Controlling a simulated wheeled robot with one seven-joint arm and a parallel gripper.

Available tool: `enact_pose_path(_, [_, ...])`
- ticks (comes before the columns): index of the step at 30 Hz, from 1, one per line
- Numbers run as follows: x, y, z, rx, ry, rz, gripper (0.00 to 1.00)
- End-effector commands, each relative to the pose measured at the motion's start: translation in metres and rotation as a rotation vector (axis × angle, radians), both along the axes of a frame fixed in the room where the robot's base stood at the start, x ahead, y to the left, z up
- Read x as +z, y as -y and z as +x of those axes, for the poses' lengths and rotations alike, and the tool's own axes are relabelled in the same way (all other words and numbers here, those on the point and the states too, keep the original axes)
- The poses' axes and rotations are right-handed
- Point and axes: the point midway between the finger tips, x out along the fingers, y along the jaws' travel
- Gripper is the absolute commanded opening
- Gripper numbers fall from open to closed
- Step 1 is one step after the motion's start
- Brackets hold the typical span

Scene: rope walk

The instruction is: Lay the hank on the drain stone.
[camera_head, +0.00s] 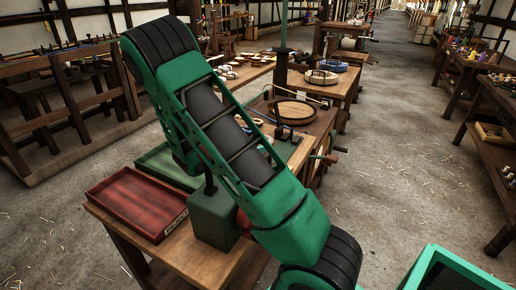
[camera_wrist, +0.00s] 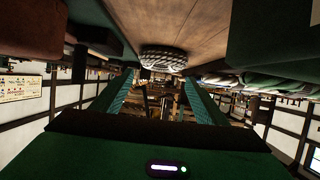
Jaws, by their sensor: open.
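In the wrist view, which looks upside down, my gripper (camera_wrist: 160,84) shows two teal fingers spread wide with nothing held between them. A round coil with a dark-and-pale pattern (camera_wrist: 163,58) sits on a wooden surface (camera_wrist: 165,22) beyond the fingertips, apart from them. It may be the hank, but I cannot tell for sure. I cannot pick out the drain stone with certainty. In the head view my green and black arm crosses the middle of the picture and hides part of the bench; my gripper does not show there.
A red tray (camera_head: 128,202) with a label and a green tray (camera_head: 158,158) lie on the near bench (camera_head: 232,262), beside a green box (camera_head: 214,222). The floor (camera_head: 400,170) to the right is open.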

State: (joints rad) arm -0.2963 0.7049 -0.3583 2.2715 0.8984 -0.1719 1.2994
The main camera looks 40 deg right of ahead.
Motion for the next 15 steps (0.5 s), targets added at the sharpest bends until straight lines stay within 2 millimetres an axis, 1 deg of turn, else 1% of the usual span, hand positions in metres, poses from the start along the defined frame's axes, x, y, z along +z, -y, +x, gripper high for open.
enact_pose_path(8, [-0.010,0.016,0.006,0.000,-0.001,0.000,0.67])
enact_pose_path(15, [-0.024,0.043,0.017,0.000,0.000,0.001,0.67])
